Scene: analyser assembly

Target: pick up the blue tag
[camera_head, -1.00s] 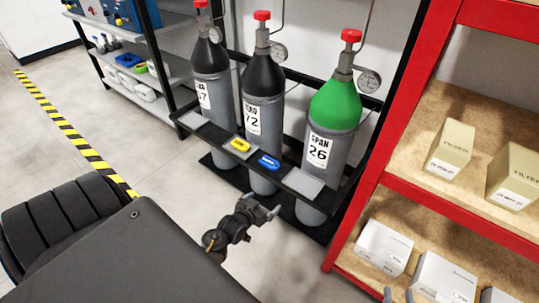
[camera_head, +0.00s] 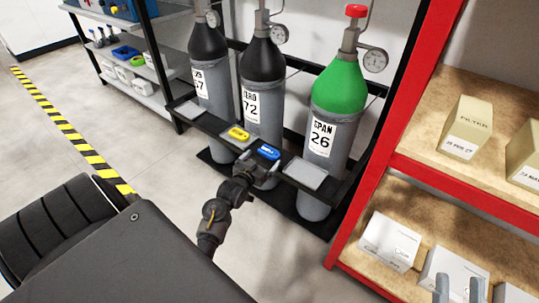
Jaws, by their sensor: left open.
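The blue tag (camera_head: 266,152) lies on the ledge of the black cylinder rack, in front of the middle cylinder. My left gripper (camera_head: 260,162) is open at the ledge, its fingers just in front of and around the near side of the blue tag. I cannot tell whether they touch it. My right gripper (camera_head: 457,287) shows only its two fingertips at the bottom edge, apart and in front of the lower shelf of the red rack; it looks open and empty.
A yellow tag (camera_head: 238,133) lies on the ledge left of the blue one. Gas cylinders, one green-topped (camera_head: 339,97), stand behind the ledge. A blank plate (camera_head: 304,173) sits to the right. The red shelf (camera_head: 448,199) with boxes stands on the right.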

